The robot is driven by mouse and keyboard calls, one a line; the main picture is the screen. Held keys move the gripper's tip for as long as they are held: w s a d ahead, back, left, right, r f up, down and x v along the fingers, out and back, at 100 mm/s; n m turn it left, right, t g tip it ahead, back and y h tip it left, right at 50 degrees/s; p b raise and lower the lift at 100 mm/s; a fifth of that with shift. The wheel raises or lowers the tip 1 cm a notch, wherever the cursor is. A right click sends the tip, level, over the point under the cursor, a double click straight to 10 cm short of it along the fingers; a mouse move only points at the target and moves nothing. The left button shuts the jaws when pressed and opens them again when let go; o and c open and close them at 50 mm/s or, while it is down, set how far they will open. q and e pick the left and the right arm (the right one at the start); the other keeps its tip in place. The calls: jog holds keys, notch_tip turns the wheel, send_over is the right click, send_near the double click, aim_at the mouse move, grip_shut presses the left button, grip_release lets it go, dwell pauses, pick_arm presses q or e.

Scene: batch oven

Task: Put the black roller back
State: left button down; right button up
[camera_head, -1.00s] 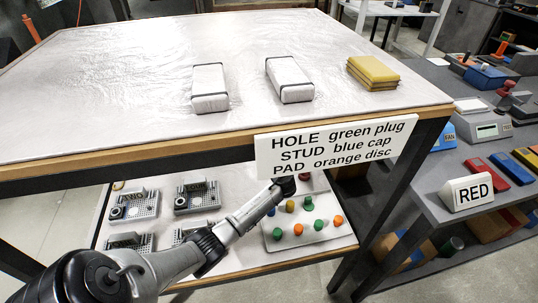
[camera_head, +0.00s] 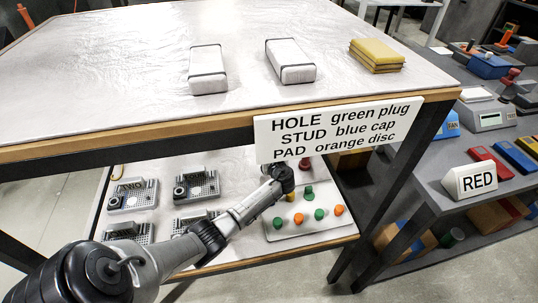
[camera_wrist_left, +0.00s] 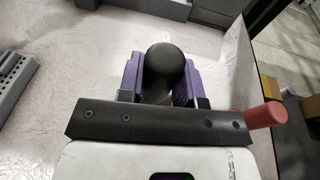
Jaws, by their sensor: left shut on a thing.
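In the left wrist view, my left gripper (camera_wrist_left: 161,64) has its two purple fingers shut on a black, round-ended thing (camera_wrist_left: 164,76), which looks like the black roller. Only its rounded end shows; the rest is hidden between the fingers. In the head view, my left arm reaches over the lower shelf (camera_head: 175,226), and its dark wrist ends just under the sign. The fingers and the roller cannot be made out there. My right gripper is in neither view.
The sign (camera_head: 338,131) hangs on the table edge close above my wrist. A light tray (camera_head: 325,227) with coloured pegs lies below. Several grey fixtures (camera_head: 196,184) stand on the shelf to the left. A red cylinder (camera_wrist_left: 266,115) shows beside the gripper.

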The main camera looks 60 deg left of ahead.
pick_arm(q)
jog(key=shift+f, duration=0.25)
dwell(0.3)
jog(key=shift+f+b, duration=0.3)
jog(key=c, duration=0.7)
grip_release()
jog(key=shift+d, duration=0.1)
